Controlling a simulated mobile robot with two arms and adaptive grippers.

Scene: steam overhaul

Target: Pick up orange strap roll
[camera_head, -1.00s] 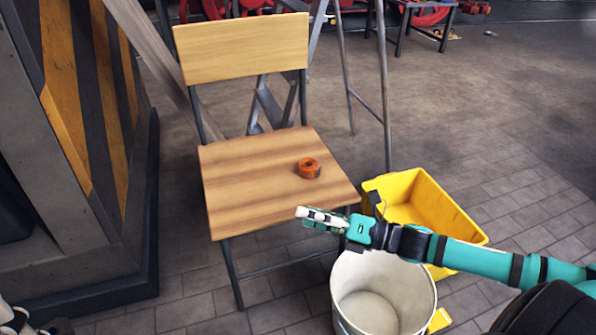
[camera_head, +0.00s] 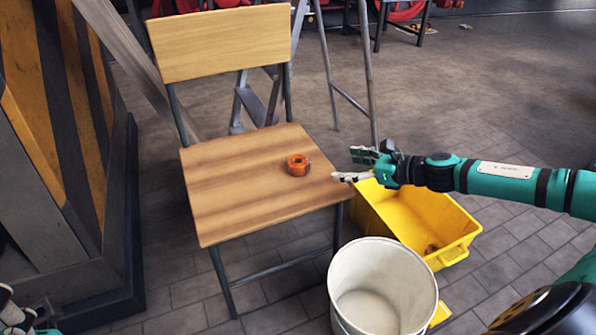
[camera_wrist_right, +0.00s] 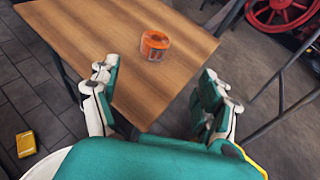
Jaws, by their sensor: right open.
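The orange strap roll (camera_head: 297,165) lies on the right part of the wooden chair's seat (camera_head: 235,195). In the right wrist view the roll (camera_wrist_right: 155,44) sits on the seat beyond the fingers, between their lines. My right gripper (camera_head: 352,166) is open and empty, just right of the seat's right edge and apart from the roll. Its two spread fingers show in the right wrist view (camera_wrist_right: 160,98). My left gripper (camera_head: 12,312) is only partly in view at the bottom left corner, and its jaws cannot be made out.
A yellow bin (camera_head: 440,226) stands on the floor below my right arm. A white bucket (camera_head: 381,285) stands in front of it. A striped block (camera_head: 60,150) is left of the chair. Metal ladder legs (camera_head: 367,75) rise behind the seat. The seat around the roll is clear.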

